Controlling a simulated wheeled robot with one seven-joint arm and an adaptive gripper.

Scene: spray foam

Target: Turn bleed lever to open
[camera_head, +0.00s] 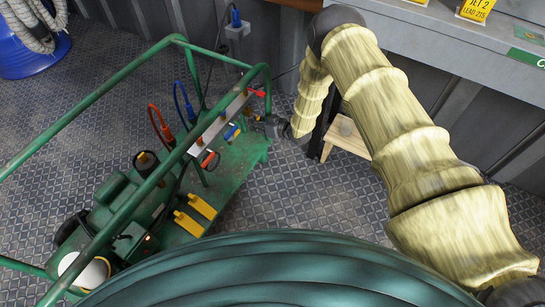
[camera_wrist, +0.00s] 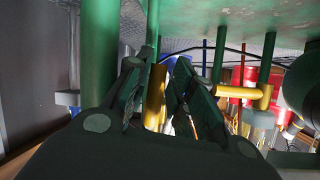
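A green cart (camera_head: 228,165) carries a pale manifold panel (camera_head: 220,125) with several small levers. These include a red lever (camera_head: 257,92), a blue lever (camera_head: 232,132) and a red-orange lever (camera_head: 208,160); I cannot tell which is the bleed lever.
Green frame rails (camera_head: 215,55) run around the cart. Two yellow pedals (camera_head: 195,213) sit low on it. A wooden stool (camera_head: 345,137) stands right of my gripper, below a grey bench (camera_head: 455,40). Another yellow fitting (camera_wrist: 262,95) shows at right in the wrist view.

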